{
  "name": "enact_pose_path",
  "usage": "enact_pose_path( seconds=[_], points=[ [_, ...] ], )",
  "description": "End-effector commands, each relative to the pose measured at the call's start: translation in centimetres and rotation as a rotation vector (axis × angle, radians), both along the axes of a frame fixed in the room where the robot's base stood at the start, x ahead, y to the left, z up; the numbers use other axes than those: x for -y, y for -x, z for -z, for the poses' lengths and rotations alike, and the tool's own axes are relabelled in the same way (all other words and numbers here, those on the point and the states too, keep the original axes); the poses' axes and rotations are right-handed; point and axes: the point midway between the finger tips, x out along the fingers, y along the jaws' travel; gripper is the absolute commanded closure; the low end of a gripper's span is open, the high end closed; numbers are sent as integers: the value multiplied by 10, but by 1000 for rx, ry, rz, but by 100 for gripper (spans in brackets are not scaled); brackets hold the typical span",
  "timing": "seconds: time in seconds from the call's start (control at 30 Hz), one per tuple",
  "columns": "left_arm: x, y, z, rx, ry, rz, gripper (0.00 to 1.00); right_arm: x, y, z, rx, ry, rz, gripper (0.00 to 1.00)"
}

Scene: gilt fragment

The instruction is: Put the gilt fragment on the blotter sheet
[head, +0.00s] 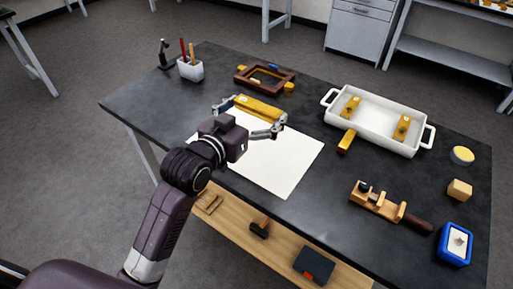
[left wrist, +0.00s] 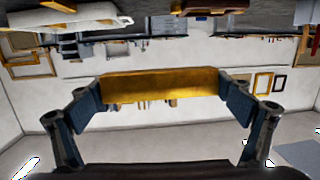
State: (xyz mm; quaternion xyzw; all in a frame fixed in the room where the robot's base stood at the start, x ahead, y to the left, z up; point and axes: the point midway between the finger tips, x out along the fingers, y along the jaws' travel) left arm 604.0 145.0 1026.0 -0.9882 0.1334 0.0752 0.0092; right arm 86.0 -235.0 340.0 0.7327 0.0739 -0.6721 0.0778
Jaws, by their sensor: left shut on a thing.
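My left gripper (head: 250,115) reaches over the table and is shut on a gilt fragment (head: 259,107), a long gold bar gripped by its two ends. In the left wrist view the fragment (left wrist: 160,85) spans between the blue-grey pads of the fingers (left wrist: 160,104). The blotter sheet (head: 282,172) is a white rectangle lying on the dark table. The gripper and fragment overlap its far end in the head view, and the fragment looks raised above the table. My gripper and wrist hide the sheet's left part. My right gripper is not in view.
On the dark table (head: 145,100), a white tray (head: 376,133) holds gilt pieces. Another gilt piece (head: 346,141) lies beside it. A brown frame (head: 264,79) and a pencil cup (head: 190,70) stand at the back. A wooden clamp tool (head: 390,206) and blue box (head: 455,244) lie to the right.

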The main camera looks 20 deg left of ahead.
Motion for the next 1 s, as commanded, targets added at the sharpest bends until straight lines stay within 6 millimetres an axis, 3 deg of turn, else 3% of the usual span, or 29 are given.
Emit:
enact_pose_path(
  seconds=[0.1,0.3,0.57,0.8,1.0],
  points=[
    [0,1,36,-5,0,-1,29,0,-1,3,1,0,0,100],
    [0,0,82,-2,0,-1,29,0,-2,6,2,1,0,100],
    [0,0,108,1,0,0,29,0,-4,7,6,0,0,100],
    [0,1,141,1,-1,-1,29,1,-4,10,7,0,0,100],
    [0,1,144,3,0,-1,29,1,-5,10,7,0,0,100]
  ],
)
